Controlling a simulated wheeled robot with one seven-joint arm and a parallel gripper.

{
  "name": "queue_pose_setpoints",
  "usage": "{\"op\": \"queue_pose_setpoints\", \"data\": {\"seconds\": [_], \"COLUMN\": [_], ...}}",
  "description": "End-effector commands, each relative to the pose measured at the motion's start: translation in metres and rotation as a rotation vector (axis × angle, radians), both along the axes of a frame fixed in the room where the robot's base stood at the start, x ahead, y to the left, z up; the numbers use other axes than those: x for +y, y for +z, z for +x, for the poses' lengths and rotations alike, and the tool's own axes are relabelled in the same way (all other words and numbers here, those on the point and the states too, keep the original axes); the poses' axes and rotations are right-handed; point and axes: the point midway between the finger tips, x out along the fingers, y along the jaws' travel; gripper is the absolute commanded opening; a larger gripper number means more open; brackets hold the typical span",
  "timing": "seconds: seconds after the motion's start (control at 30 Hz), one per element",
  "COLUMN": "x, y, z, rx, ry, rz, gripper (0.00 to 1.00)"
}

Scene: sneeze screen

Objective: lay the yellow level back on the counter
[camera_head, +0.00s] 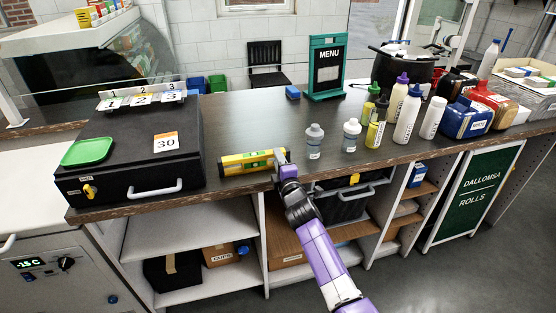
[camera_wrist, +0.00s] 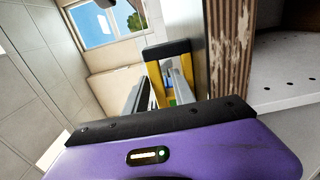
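The yellow level (camera_head: 248,162) is a bar with a green vial, at the front edge of the dark counter (camera_head: 240,118), right of the black case. I cannot tell whether its whole underside touches the counter. My gripper (camera_head: 281,158) is at the level's right end, its fingers on either side of it. In the wrist view, the level's yellow frame (camera_wrist: 166,50) shows beyond and between the fingers (camera_wrist: 162,92), which appear closed on it. The fingers hide part of the level.
A black case (camera_head: 140,150) with a green tray (camera_head: 87,151) stands left. Two small grey-capped bottles (camera_head: 314,141) stand right, with several taller bottles (camera_head: 400,110) beyond. The counter behind the level is clear.

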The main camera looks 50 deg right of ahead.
Motion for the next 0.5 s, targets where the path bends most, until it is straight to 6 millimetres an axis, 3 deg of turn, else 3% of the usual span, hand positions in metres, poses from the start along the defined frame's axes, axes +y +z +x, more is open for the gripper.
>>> {"op": "queue_pose_setpoints", "data": {"seconds": [0.5], "x": [0.01], "y": [0.0], "z": [-0.016], "rx": [0.0], "ry": [0.0], "rz": [0.001], "gripper": [0.31]}}
